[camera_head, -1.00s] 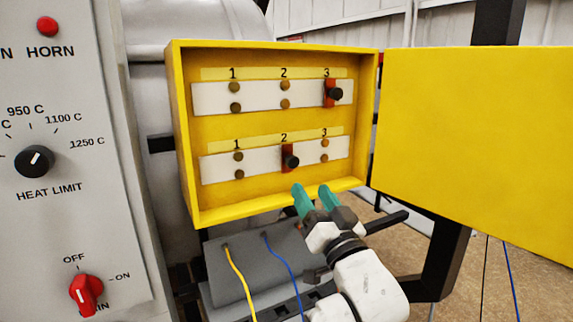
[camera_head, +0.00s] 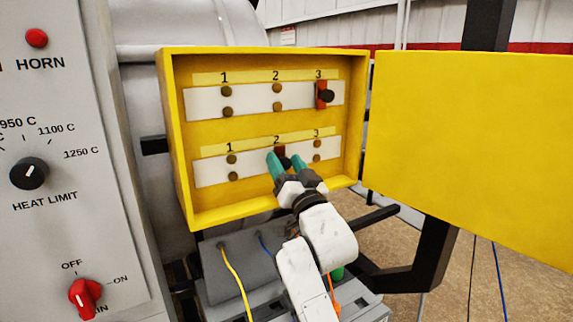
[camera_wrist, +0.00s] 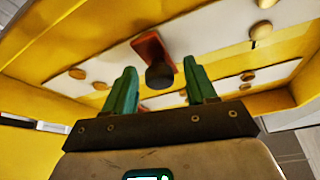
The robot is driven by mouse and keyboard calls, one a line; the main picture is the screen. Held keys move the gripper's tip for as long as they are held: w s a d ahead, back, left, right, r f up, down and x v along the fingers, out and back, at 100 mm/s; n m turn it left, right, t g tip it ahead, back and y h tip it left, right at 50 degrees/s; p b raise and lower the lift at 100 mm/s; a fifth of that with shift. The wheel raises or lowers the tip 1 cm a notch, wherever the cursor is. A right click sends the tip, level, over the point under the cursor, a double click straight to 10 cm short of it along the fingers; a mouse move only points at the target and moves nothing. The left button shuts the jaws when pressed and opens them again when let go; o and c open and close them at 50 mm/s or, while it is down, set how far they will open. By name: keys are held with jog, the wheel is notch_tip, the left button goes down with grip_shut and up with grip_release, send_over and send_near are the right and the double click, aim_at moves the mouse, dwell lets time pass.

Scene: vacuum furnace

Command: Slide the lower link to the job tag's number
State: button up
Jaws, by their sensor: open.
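The lower link (camera_head: 280,152), red with a black knob, sits at number 2 on the lower white strip (camera_head: 211,173) in the yellow box. It also shows in the wrist view (camera_wrist: 149,45), its black knob (camera_wrist: 159,76) appearing between my fingers. My gripper (camera_head: 284,159) is open, its two green fingertips at the knob, one on each side. They partly hide the link and knob in the head view. Whether they touch the knob I cannot tell. The upper link (camera_head: 320,95) sits at 3. I see no job tag in these frames.
The yellow door (camera_head: 465,150) stands open at the right. The box's lower rim (camera_head: 260,208) lies below my gripper. A grey panel with a heat limit dial (camera_head: 29,173) and a red switch (camera_head: 84,297) is at the left. Yellow and blue wires hang below the box.

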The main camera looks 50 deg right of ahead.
jog(key=shift+c, duration=0.4)
grip_shut()
